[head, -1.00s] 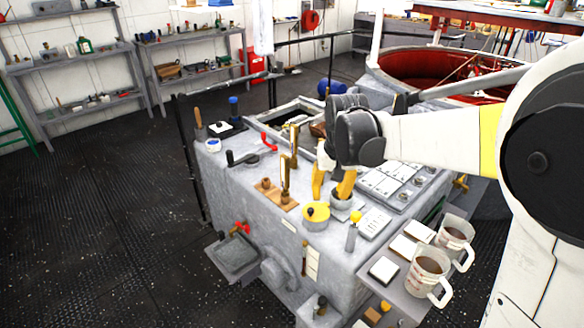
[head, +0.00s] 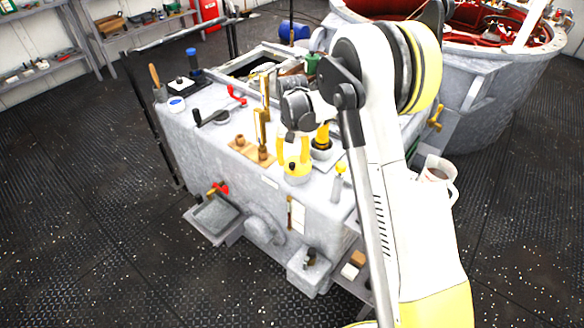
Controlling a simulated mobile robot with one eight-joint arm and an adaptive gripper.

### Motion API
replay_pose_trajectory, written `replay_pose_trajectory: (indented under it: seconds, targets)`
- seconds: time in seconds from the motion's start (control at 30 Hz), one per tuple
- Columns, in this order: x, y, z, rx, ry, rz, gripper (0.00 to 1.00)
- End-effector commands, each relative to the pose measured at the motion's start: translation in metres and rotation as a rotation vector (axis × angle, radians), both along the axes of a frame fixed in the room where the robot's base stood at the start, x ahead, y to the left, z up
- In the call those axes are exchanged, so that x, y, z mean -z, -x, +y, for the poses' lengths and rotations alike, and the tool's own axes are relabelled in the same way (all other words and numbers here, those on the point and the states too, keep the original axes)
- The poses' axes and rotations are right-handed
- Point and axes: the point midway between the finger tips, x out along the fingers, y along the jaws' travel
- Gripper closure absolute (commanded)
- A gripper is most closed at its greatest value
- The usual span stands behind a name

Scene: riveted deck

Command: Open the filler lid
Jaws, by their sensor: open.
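Brass levers on a wooden base (head: 262,153) stand close left of my gripper. A yellow-knobbed lever (head: 340,170) stands close right. A red crank handle (head: 236,94) and a black handle (head: 211,117) are farther left. A measuring jug (head: 437,172) shows beyond my arm.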

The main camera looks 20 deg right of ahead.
Motion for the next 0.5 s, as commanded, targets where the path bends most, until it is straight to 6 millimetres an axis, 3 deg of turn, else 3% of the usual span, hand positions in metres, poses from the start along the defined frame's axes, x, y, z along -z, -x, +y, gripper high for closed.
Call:
replay_pose_trajectory:
  seconds: [0.17,0.5]
  targets:
    - [0.02,0.0,0.0,0.0,0.0,0.0,0.57]
    - [0.022,0.0,0.0,0.0,0.0,0.0,0.58]
